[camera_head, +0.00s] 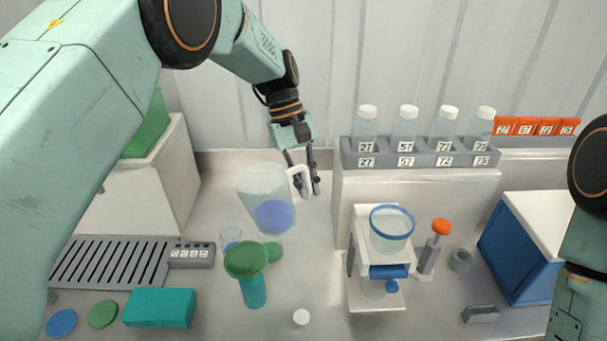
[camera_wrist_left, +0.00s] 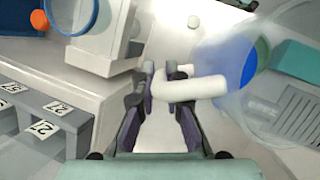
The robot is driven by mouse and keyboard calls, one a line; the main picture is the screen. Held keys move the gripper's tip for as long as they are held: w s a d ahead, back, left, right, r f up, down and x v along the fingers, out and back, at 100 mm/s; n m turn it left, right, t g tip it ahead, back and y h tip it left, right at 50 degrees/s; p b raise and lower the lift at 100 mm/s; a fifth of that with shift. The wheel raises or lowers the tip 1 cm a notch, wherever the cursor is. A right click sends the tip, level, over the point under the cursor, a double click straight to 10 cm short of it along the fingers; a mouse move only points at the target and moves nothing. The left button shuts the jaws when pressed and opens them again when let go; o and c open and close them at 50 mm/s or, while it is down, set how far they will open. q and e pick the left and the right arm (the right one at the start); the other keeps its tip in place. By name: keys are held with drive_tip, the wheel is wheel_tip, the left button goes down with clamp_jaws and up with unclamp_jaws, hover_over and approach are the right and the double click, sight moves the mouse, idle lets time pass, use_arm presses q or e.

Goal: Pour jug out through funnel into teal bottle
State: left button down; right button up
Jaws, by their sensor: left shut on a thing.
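A clear jug (camera_head: 262,180) with blue liquid in its lower part is held up in the air, slightly tilted. My left gripper (camera_head: 303,184) is shut on its white handle, which shows between the fingers in the left wrist view (camera_wrist_left: 195,88). A green funnel (camera_head: 246,258) sits in the top of the teal bottle (camera_head: 254,292), which stands upright on the bench. In the head view the jug is above and slightly right of the funnel. No stream of liquid shows. My right gripper is out of view.
A clear beaker (camera_head: 230,238) stands left behind the funnel. A white stand with a blue-rimmed vessel (camera_head: 391,228) is to the right. A rack of capped bottles (camera_head: 420,158) stands behind. A teal box (camera_head: 160,307) and a slotted grey tray (camera_head: 105,262) lie left.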

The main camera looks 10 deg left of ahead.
use_arm(q)
drive_tip(key=shift+s+d+f+t+h, duration=0.1)
drive_tip(key=shift+f+t+h, duration=0.3)
drive_tip(key=shift+f+t, duration=0.15)
drive_tip(key=t+h, duration=0.1)
drive_tip(key=f+m+t+h, duration=0.1)
drive_tip(key=h, duration=0.1)
drive_tip(key=shift+w+f+t, duration=0.25)
drive_tip(key=shift+w+f, duration=0.05)
drive_tip(key=shift+s+f+h+b, duration=0.15)
drive_tip(key=shift+h+b, duration=0.35)
drive_tip(key=shift+b, duration=0.5)
drive_tip(key=t+h+b, duration=0.1)
drive_tip(key=b, duration=0.2)
drive_tip(key=a+m+t+h+b, duration=0.1)
drive_tip(key=b, duration=0.2)
drive_tip(key=shift+s+a+b, duration=0.3)
drive_tip(key=shift+s+b, duration=0.05)
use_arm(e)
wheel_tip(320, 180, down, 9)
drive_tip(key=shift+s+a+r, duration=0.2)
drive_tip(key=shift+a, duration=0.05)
